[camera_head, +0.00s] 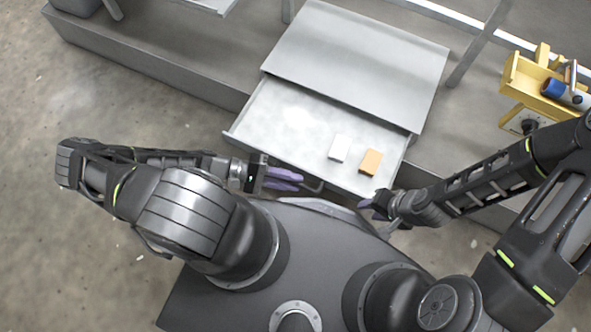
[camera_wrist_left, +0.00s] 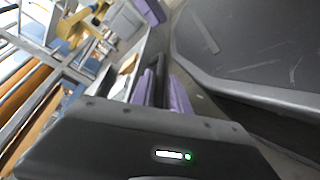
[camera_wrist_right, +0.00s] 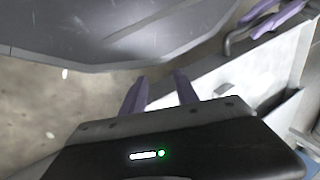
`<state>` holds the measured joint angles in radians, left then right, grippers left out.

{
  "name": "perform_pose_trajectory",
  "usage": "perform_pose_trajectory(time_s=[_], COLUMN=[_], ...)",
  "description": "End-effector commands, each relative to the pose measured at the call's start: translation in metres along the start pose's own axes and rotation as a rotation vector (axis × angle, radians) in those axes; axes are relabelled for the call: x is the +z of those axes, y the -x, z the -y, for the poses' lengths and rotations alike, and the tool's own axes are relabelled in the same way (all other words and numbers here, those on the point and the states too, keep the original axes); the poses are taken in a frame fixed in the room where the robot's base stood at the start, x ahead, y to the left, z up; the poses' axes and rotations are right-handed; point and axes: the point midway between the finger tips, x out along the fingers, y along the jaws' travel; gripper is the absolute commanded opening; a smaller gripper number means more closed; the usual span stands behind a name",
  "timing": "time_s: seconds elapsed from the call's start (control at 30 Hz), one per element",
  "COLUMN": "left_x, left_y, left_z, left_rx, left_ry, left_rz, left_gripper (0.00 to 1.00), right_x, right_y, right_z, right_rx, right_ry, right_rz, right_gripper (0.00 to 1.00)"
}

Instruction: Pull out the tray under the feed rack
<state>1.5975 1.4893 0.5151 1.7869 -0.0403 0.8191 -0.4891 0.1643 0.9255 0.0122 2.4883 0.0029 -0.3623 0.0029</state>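The grey tray (camera_head: 262,133) is partly out from under the grey slanted cover of the feed rack (camera_head: 355,55). A dark bar handle (camera_head: 315,188) runs along its front. My left gripper (camera_head: 287,180) is at the left part of this handle. In the left wrist view its purple fingers (camera_wrist_left: 162,92) lie close on both sides of the dark bar, so it appears shut on the handle. My right gripper (camera_head: 372,205) is near the tray's front right corner. In the right wrist view its fingers (camera_wrist_right: 160,92) are apart with nothing between them.
A white block (camera_head: 340,148) and an orange block (camera_head: 370,161) lie in the tray's right front part. A yellow stand (camera_head: 522,80) with a blue-ended roller stands at the right. My base is close in front of the tray. Bare floor (camera_head: 110,85) is at the left.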

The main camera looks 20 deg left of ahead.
Motion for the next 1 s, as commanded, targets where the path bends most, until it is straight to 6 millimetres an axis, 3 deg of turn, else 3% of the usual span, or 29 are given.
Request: perform_pose_trajectory(time_s=[0.2, 0.4, 1.0], left_x=[0.000, 0.000, 0.000], left_y=[0.038, 0.060, 0.063], left_z=[-0.001, 0.000, 0.000], left_rx=[-0.002, -0.002, 0.000], left_ry=[0.000, 0.000, -0.001], left_rz=[-0.004, -0.002, -0.001], left_gripper=[0.22, 0.22, 0.22], right_x=[0.002, 0.003, 0.003], right_y=[0.006, 0.007, 0.007], right_z=[0.004, 0.005, 0.005], right_rx=[-0.002, -0.003, -0.003], right_ry=[0.003, 0.004, 0.004], right_rz=[0.004, 0.006, 0.006], right_gripper=[0.36, 0.36, 0.36])
